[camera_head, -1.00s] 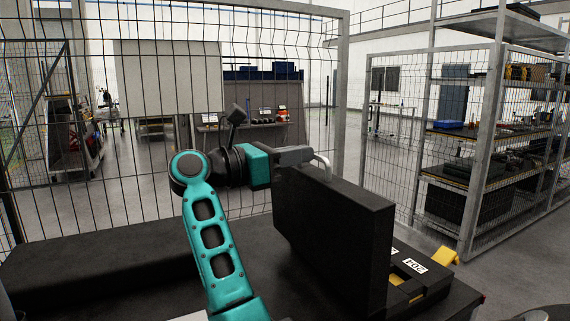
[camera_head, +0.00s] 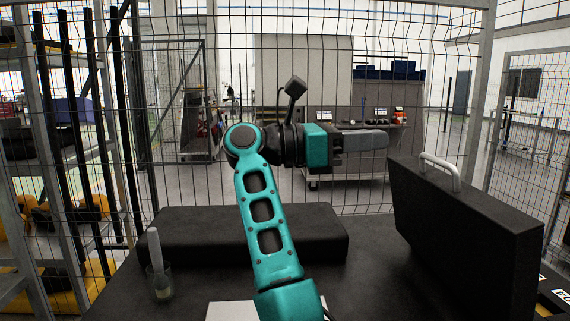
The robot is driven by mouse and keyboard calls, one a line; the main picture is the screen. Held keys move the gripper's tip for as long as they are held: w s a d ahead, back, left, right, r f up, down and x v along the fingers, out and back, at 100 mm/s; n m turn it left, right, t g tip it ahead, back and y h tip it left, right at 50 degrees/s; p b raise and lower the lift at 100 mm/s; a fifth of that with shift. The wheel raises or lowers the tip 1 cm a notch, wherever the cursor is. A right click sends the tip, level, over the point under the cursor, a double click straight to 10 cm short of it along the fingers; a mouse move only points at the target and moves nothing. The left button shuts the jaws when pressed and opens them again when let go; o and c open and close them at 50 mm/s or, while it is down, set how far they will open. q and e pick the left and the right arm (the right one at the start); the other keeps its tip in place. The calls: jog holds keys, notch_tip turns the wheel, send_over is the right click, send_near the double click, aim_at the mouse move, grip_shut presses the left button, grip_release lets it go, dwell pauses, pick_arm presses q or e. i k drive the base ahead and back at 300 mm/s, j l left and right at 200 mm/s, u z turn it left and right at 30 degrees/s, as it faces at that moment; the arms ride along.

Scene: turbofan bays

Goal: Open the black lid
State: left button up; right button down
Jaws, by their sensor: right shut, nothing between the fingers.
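The black lid (camera_head: 462,235) stands upright at the right, raised on its black case (camera_head: 548,291), of which only a small part shows at the right edge. A light metal handle (camera_head: 441,168) is on the lid's top edge. My right gripper (camera_head: 383,140) is shut and empty. It is in the air to the left of the handle, apart from it and from the lid. My left gripper is not in view.
A long black padded block (camera_head: 240,232) lies on the dark table behind my arm. A glass beaker (camera_head: 159,281) with a light stick in it stands at the left. A white sheet (camera_head: 228,311) lies at the front. A wire mesh fence (camera_head: 225,170) stands behind the table.

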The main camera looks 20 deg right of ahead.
aim_at(487, 251)
jog(key=k, duration=1)
